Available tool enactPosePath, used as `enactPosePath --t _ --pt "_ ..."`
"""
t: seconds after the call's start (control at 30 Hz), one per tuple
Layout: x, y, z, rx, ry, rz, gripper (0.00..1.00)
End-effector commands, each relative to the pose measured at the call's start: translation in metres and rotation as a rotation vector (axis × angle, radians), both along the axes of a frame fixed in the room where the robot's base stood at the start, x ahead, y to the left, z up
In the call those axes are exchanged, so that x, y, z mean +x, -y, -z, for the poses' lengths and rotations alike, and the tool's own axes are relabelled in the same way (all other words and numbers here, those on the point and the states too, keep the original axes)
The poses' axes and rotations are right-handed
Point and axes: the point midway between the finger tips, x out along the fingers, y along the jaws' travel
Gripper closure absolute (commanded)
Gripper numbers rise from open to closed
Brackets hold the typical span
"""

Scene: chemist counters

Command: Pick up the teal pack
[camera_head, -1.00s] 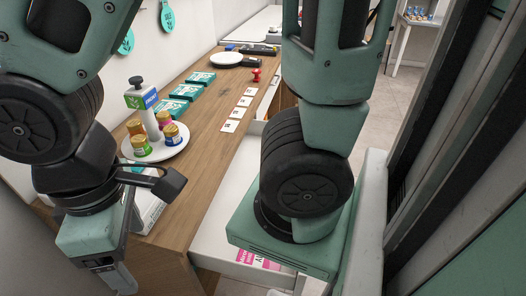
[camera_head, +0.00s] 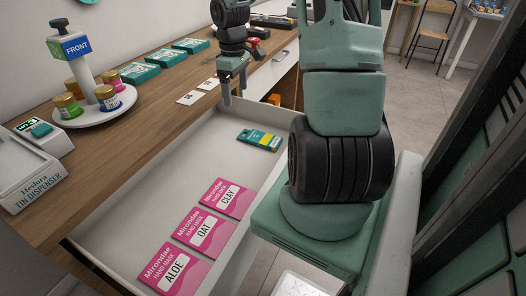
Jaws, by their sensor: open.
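A teal pack (camera_head: 259,139) with a yellow end lies flat in the open drawer, near its far end. More teal packs lie in a row on the counter: a near one (camera_head: 138,75), a middle one (camera_head: 165,57) and a far one (camera_head: 190,45). My gripper (camera_head: 235,93) points down, open and with nothing seen between its fingers. In the picture it appears above and left of the drawer's teal pack, by the counter's front edge. It is apart from that pack; its exact height is hard to tell.
The white drawer (camera_head: 155,208) also holds pink hand mask packs marked CLAY (camera_head: 227,197), OAT (camera_head: 204,232) and ALOE (camera_head: 174,268). A round stand (camera_head: 97,114) with jars and a tin dispenser (camera_head: 30,180) stand on the wooden counter (camera_head: 150,120). White cards (camera_head: 189,98) lie near its edge.

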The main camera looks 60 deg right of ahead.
Motion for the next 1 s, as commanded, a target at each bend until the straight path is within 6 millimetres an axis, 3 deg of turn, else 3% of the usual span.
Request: enactPosePath --t 0.03,0.1,0.2,0.3,0.47,0.8,1.0 --pt "-0.011 0.026 0.018 0.001 0.001 0.032 0.15" --pt "-0.022 0.051 0.027 0.0 0.002 0.056 0.15" --pt "-0.034 0.073 0.035 -0.003 0.002 0.078 0.15" --pt "-0.04 0.083 0.041 -0.003 0.002 0.087 0.15" --pt "-0.042 0.085 0.066 -0.001 0.0 0.087 0.15" --pt "-0.042 0.084 0.135 -0.001 0.0 0.088 0.15" --pt "-0.042 0.084 0.157 -0.003 0.001 0.087 0.15"
